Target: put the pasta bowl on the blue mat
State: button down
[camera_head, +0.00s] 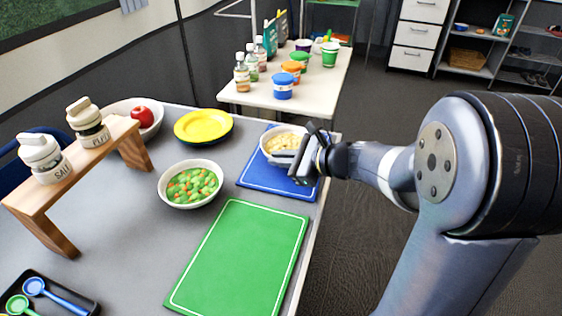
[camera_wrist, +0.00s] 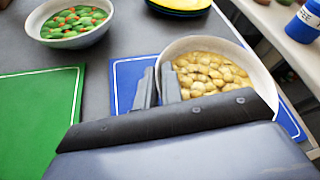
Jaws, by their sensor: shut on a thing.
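The white pasta bowl (camera_head: 270,155) holds pale yellow pasta and is over the blue mat (camera_head: 262,182). I cannot tell for certain whether its base touches the mat. My gripper (camera_head: 300,158) is shut on the bowl's near right rim in the head view. In the wrist view, the two fingers of my gripper (camera_wrist: 158,88) pinch the left rim of the pasta bowl (camera_wrist: 262,78). The blue mat (camera_wrist: 128,72) shows on both sides of the bowl there. The bowl looks about level.
A green mat (camera_head: 240,258) and a bowl of mixed vegetables (camera_head: 190,200) lie near the blue mat. A yellow plate (camera_head: 203,125) sits behind. A wooden stand (camera_head: 62,222) carries salt and another shaker. The table's right edge is close to the blue mat.

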jog(key=c, duration=2)
grip_release()
jog(key=shift+f, duration=0.1)
jog(key=o, duration=0.4)
jog(key=shift+o, duration=0.2)
jog(key=shift+r, duration=0.25)
jog(key=p+v, duration=0.3)
jog(key=v, duration=0.9)
jog(key=shift+f, duration=0.2)
